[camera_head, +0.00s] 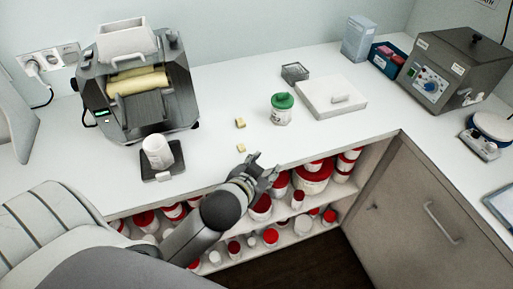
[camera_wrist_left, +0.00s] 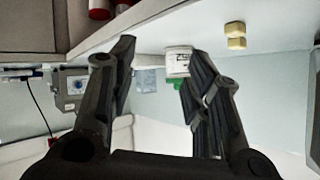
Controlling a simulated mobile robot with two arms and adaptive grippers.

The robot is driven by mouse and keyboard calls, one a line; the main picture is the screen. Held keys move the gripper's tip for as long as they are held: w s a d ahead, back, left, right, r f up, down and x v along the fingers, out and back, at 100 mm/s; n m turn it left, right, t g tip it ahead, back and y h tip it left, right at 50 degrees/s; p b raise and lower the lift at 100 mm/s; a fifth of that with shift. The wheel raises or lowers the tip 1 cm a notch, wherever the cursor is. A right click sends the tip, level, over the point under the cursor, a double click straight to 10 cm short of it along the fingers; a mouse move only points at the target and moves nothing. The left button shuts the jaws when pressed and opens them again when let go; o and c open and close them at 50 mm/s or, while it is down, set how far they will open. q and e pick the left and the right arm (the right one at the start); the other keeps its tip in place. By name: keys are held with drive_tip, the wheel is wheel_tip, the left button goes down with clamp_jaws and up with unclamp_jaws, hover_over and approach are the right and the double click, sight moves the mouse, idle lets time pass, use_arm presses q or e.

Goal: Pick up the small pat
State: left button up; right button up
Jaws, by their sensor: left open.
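Two small pale-yellow pats lie on the white counter. One pat (camera_head: 240,123) is farther back and the other pat (camera_head: 241,148) is nearer the front edge; the nearer one looks slightly smaller. In the left wrist view two pats (camera_wrist_left: 234,28) (camera_wrist_left: 236,43) show close together at the upper right, outside the fingers. My left gripper (camera_head: 264,165) is open and empty at the counter's front edge, just right of and in front of the nearer pat. Its two fingers (camera_wrist_left: 162,52) stand apart in the left wrist view. My right gripper is not in view.
A green-lidded white jar (camera_head: 282,109) stands right of the pats, near a white slab (camera_head: 332,97) and a small grey tray (camera_head: 295,72). A roller mill (camera_head: 140,85) and a white jar on a scale (camera_head: 159,153) stand left. Below are shelves of red-lidded jars (camera_head: 312,180).

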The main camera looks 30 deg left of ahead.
use_arm(q)
drive_tip(key=w+d+r+m+t+h, duration=0.3)
drive_tip(key=w+r+t, duration=0.15)
drive_tip(key=r, duration=0.35)
drive_tip(key=w+d+r+m+t+h, duration=0.3)
drive_tip(key=w+d+r+t, duration=0.15)
drive_tip(key=r, duration=0.45)
drive_tip(key=s+d+r+m+g+h, duration=0.2)
drive_tip(key=d+r+m+g+h, duration=0.1)
drive_tip(key=d+m+g+h, duration=0.95)
drive_tip(key=m+g+y+p, duration=0.1)
drive_tip(key=m+g+y, duration=0.55)
drive_tip(key=y, duration=1.05)
hover_over(240, 147)
wheel_tip(240, 147, down, 19)
drive_tip(key=shift+a+r+n+g, duration=0.1)
drive_tip(key=shift+r+n+g, duration=0.05)
drive_tip(key=shift+n+g, duration=0.8)
drive_tip(key=shift+f+p, duration=0.45)
drive_tip(key=shift+p, duration=0.15)
wheel_tip(240, 147, down, 4)
drive_tip(key=shift+f+p, duration=0.15)
drive_tip(key=shift+p, duration=0.75)
drive_tip(key=shift+f, duration=0.2)
drive_tip(key=c, duration=0.8)
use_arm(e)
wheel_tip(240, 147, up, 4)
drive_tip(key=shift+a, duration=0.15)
